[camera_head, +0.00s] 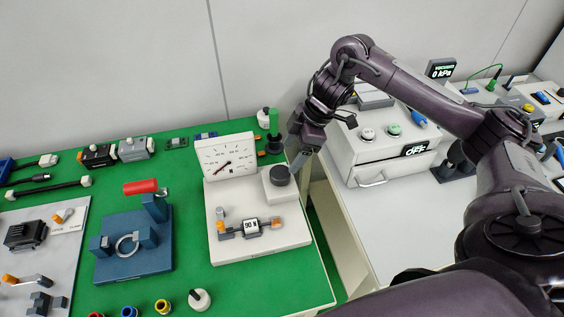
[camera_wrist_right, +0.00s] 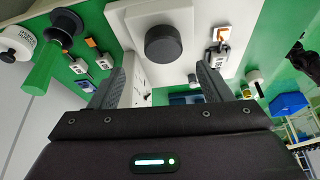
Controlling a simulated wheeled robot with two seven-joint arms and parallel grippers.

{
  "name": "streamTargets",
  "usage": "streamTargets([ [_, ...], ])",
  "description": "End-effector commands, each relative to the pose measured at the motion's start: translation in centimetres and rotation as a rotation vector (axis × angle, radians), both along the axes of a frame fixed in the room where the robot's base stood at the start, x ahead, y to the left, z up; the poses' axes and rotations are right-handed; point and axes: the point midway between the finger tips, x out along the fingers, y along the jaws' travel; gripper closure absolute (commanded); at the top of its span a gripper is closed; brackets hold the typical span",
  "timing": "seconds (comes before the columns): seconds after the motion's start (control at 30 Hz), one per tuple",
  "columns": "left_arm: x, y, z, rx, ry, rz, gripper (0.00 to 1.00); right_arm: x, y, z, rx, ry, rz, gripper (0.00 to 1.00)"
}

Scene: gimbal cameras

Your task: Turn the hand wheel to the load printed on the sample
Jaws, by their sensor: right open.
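The hand wheel is a dark round knob (camera_head: 280,175) on a white block at the right of a white tester (camera_head: 262,251). Its upright dial (camera_head: 226,156) has a dark needle pointing to the lower left. The sample (camera_head: 251,227), lying on the tester base between orange-ended clamps, has a label that reads 90 N. My right gripper (camera_head: 297,163) is beside and above the knob. In the right wrist view, the open fingers (camera_wrist_right: 160,82) have the knob (camera_wrist_right: 163,43) ahead, between them in the picture, with nothing held. My left gripper is out of view.
A blue fixture with a red handle (camera_head: 140,187) stands left of the tester on the green mat (camera_head: 196,291). A green-topped object (camera_head: 273,124) stands behind the knob. A white drawer box (camera_head: 374,160) with an OFF display is on the right-hand bench.

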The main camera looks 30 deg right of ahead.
Motion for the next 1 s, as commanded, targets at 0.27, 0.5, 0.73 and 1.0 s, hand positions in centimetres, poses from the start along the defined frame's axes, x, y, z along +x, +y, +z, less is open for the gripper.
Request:
streamTargets([
  [0.27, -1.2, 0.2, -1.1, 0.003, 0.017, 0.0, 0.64, 0.1, 1.1, -3.4, -0.002, 0.015, -0.002, 0.28],
  [0.5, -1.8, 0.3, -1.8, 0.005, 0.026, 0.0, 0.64, 0.6, 2.3, -6.3, -0.002, 0.011, 0.0, 0.28],
  [0.73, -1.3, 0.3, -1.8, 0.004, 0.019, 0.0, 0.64, 0.8, 2.6, -7.2, -0.005, 0.01, -0.002, 0.28],
  [1.0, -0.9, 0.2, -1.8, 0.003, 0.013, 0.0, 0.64, 0.8, 2.6, -7.1, -0.005, 0.009, -0.001, 0.4],
])
